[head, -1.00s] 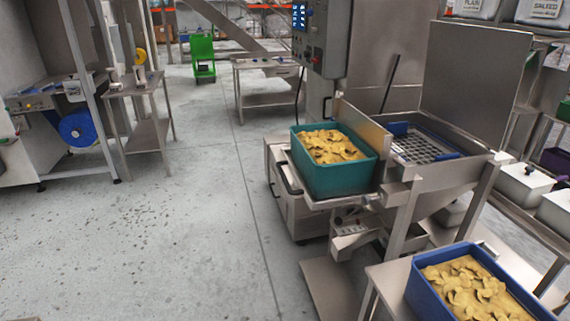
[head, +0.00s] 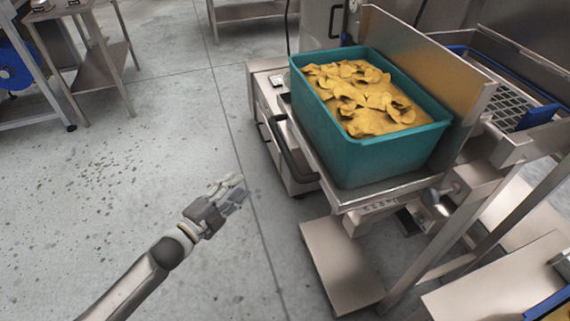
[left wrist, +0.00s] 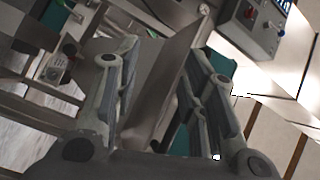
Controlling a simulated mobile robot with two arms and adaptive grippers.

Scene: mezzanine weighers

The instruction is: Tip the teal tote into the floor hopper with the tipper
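The teal tote (head: 385,155) holds yellow chips and stands upright on the steel platform of the tipper (head: 365,192), against its upright back plate (head: 440,75). The hopper (head: 505,105), with a grate and blue edge pieces, is beyond that plate at the right and partly cut off. My left gripper (head: 237,188) is over the floor, left of the tipper and apart from it. In the left wrist view its two fingers (left wrist: 160,85) are spread, with nothing held. Steel plate and bits of teal show behind them. My right gripper is not seen.
A black bar handle (head: 288,150) sticks out on the tipper's near left side. A steel plate (head: 340,265) is low in front of it. A blue tote's edge (head: 548,305) shows at lower right.

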